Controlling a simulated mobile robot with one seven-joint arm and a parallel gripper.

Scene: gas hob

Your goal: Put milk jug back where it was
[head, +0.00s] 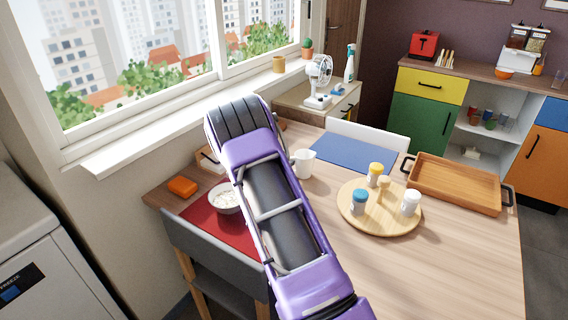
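The white milk jug (304,164) shows just right of my purple and black arm, near the window side of the wooden table (450,265). It looks upright, and my arm lies close to its left edge in the picture. I cannot tell whether they touch. My arm reaches up from the bottom and bends over near the window. My gripper is hidden behind the arm, so its fingers and anything in them do not show. A white bowl (226,204) with pale food stands on a red placemat (245,238), partly covered by my arm.
A round wooden board (352,222) holds several shakers or jars. A wooden tray (458,183) lies at the right, and a blue placemat (352,154) is at the back. An orange item (182,186) lies at the left. A grey chair (215,260) and a white chair (370,137) flank the table. The front right is clear.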

